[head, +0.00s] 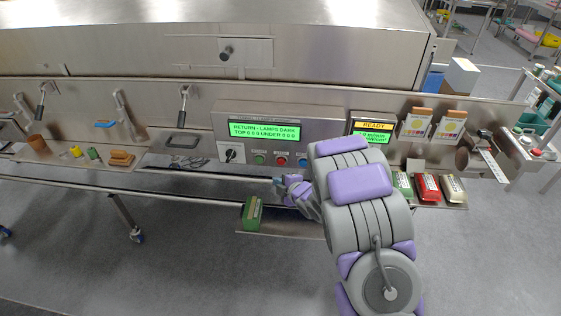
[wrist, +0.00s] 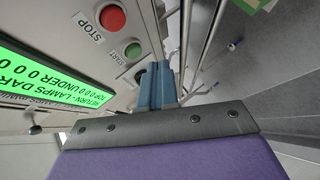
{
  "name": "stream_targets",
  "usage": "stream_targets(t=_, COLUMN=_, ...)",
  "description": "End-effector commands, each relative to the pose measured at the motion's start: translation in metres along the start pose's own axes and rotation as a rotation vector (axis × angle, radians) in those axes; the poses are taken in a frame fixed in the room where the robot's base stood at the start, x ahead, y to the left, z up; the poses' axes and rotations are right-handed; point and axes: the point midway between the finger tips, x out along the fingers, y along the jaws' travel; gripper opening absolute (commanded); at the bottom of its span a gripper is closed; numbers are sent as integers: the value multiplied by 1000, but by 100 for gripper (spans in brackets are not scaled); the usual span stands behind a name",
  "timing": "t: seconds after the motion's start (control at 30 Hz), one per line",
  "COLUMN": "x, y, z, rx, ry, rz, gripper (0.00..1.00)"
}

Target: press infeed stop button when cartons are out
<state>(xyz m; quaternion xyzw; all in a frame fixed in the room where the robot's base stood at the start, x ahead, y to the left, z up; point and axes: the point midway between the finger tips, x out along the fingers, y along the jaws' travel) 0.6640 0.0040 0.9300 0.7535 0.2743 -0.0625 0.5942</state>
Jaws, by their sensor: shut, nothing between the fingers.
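The control panel (head: 318,128) has a green-lit screen (head: 264,131) reading "RETURN - LAMPS DARK", with a TOP and UNDER line below. Under it are a black selector knob (head: 231,152), a green button (head: 259,158), a red button (head: 281,160) and a blue button (head: 302,162). The wrist view shows the red button (wrist: 112,18) labelled STOP and the green button (wrist: 133,50) labelled START. My gripper (head: 277,181) is shut and empty, just below the button row. Its blue fingers (wrist: 157,68) show apart from both buttons.
A second display (head: 372,128) reads READY. Green (head: 402,185), red (head: 428,187) and cream (head: 453,188) packs lie on the right shelf. Small items lie on the left tray (head: 60,154). A rail (head: 180,190) runs below the panel. The floor in front is clear.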

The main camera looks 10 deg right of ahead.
Motion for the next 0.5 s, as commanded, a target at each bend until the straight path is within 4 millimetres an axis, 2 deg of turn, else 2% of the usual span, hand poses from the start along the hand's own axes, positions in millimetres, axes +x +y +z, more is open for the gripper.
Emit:
stream_targets(t=0.2, x=20, y=18, z=15, rx=1, ry=-1, rz=2, gripper=0)
stream_targets(t=0.5, x=38, y=30, z=29, rx=0, ry=0, rz=3, gripper=0)
